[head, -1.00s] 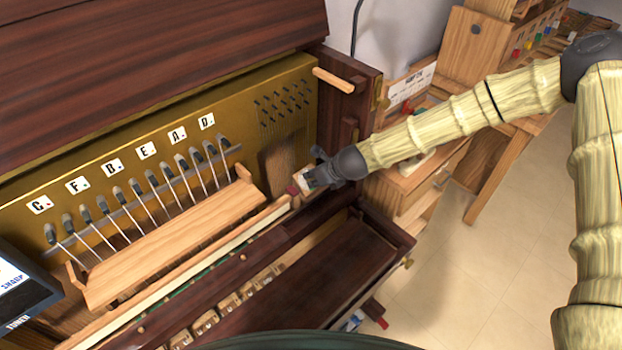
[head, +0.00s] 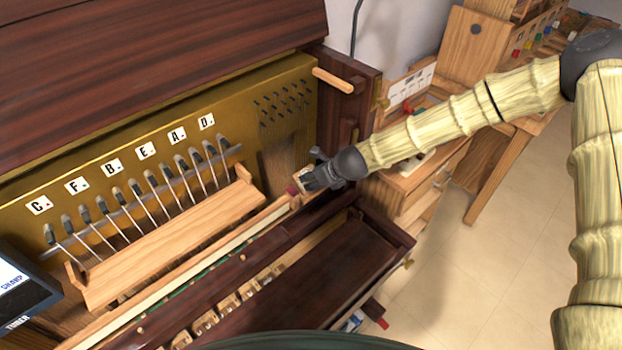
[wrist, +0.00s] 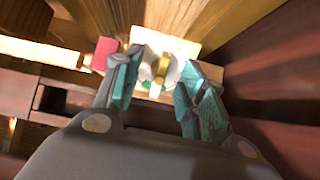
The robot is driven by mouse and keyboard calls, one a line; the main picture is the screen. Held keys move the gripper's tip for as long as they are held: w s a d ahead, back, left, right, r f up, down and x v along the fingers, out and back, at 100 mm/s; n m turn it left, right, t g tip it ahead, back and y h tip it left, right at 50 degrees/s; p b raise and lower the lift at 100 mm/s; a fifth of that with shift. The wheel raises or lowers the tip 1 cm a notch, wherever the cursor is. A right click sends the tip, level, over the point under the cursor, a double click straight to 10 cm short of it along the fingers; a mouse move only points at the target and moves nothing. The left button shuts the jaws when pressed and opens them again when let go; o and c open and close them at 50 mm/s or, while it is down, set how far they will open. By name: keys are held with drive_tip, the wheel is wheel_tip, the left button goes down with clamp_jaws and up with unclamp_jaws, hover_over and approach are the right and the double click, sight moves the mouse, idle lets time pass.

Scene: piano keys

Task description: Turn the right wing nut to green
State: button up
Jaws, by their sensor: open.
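The right wing nut (wrist: 160,68) shows in the wrist view as a gold-coloured nut on a white round base, with a little green at its lower edge. It sits on a pale wooden block at the right end of the key rail. My gripper (wrist: 155,88) is open, with its teal fingers on either side of the nut. I cannot tell whether they touch it. In the head view my gripper (head: 308,182) is at the right end of the rail and hides the nut.
A red block (wrist: 104,53) lies just left of the fingers. A wooden bar (head: 165,245) with several levers stands to the left. The dark piano case (head: 340,260) lies in front. A wooden cabinet (head: 410,185) stands to the right.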

drive_tip(key=p+v, duration=0.4)
drive_tip(key=v, duration=0.7)
drive_tip(key=shift+p, duration=0.3)
idle(1.3)
drive_tip(key=shift+s+f, duration=0.1)
idle(0.4)
